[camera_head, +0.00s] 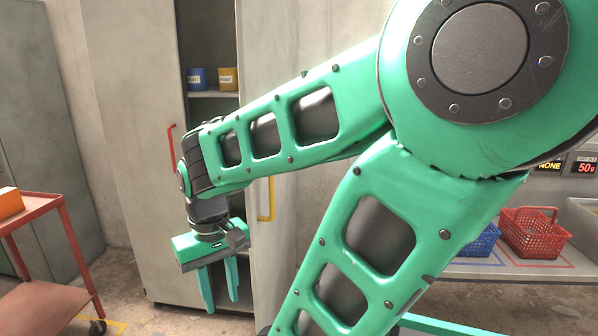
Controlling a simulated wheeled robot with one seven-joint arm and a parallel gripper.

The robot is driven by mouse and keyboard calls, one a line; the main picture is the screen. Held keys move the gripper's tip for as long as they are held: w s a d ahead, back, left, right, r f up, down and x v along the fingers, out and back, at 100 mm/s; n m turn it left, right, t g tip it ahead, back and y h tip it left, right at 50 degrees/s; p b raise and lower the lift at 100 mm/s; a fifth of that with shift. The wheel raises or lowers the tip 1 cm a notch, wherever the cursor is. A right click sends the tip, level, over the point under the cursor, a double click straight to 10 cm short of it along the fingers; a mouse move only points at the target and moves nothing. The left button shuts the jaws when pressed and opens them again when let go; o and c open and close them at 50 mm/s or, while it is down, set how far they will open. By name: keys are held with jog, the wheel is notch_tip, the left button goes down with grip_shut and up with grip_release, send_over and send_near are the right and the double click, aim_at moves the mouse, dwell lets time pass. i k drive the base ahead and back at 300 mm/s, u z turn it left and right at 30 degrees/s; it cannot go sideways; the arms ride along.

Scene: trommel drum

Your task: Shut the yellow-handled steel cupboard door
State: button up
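The grey steel cupboard stands behind my arm. Its door with the yellow handle (271,205), the right door (258,60), stands ajar, with a dark gap between it and the red-handled left door (130,150). My arm hides much of the yellow-handled door and the top part of its handle region. My gripper (220,304) hangs fingers down in front of the gap, left of and below the yellow handle. Its two green fingers are apart, with nothing seen between them. I cannot tell whether it touches the door.
A red trolley (50,202) with an orange box (8,202) is at the left. A red basket (532,232) and a blue basket (481,241) sit at the right.

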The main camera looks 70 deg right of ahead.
aim_at(260, 24)
jog(key=z, duration=0.05)
jog(key=k, duration=0.35)
jog(key=z, duration=1.45)
jog(key=i, duration=1)
jog(key=u, duration=0.05)
jog(key=k, duration=0.6)
jog(key=z, duration=0.05)
